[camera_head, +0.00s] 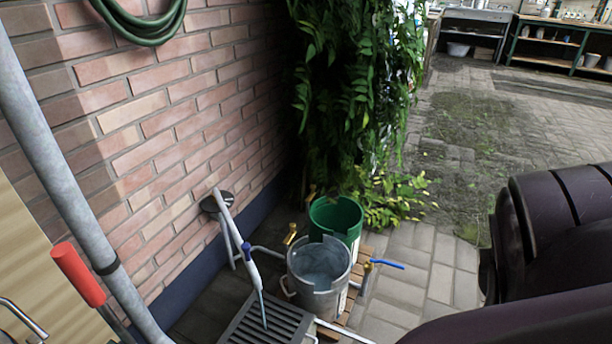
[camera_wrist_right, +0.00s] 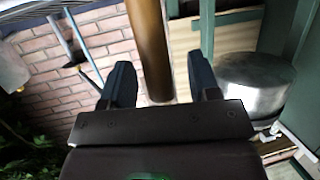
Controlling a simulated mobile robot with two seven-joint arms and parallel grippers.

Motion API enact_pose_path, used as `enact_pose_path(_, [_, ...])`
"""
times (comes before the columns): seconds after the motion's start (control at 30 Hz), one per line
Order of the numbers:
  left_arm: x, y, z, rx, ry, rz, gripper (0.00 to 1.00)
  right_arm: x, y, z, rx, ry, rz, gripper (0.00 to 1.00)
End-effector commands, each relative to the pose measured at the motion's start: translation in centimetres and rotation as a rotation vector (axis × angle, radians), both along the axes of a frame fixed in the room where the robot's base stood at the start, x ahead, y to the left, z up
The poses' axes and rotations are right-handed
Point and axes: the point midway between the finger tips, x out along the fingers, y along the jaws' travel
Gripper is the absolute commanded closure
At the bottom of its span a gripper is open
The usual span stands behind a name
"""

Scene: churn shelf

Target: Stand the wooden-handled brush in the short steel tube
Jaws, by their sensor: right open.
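My right gripper (camera_wrist_right: 158,62) is open in the right wrist view, its two dark fingers apart. A brown, wood-coloured cylinder (camera_wrist_right: 150,40) runs down from the top edge and shows between the fingers. It may be the brush's handle, but no bristles show, and I cannot tell if it lies between the fingers or beyond them. No short steel tube can be made out for certain. The dark links of my right arm fill the head view's lower right, with its gripper out of that frame. My left gripper is in neither view.
In the head view a notched steel bucket (camera_head: 318,292) and a green bucket (camera_head: 336,216) stand by the brick wall (camera_head: 160,130). A grey pipe (camera_head: 70,185) and a red grip (camera_head: 78,275) are at left.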

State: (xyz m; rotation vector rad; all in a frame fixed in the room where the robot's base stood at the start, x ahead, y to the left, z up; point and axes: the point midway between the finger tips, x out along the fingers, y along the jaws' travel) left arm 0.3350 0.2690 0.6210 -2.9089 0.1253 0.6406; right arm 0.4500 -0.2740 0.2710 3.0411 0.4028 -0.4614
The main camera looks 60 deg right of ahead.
Motion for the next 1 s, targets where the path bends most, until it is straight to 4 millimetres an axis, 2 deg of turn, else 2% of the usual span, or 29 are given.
enact_pose_path(0.3, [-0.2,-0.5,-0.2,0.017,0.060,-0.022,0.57,-5.1,-1.5,2.0,0.000,-0.003,-0.001,0.44])
enact_pose_path(0.5, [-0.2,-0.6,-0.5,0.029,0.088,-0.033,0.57,-7.6,-2.1,2.7,0.000,-0.002,0.000,0.44])
enact_pose_path(0.7, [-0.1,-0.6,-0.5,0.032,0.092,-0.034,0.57,-8.5,-2.3,2.8,0.000,-0.001,0.000,0.44])
enact_pose_path(1.0, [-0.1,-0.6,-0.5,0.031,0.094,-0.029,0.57,-8.6,-2.3,2.8,0.000,0.000,0.000,0.44])
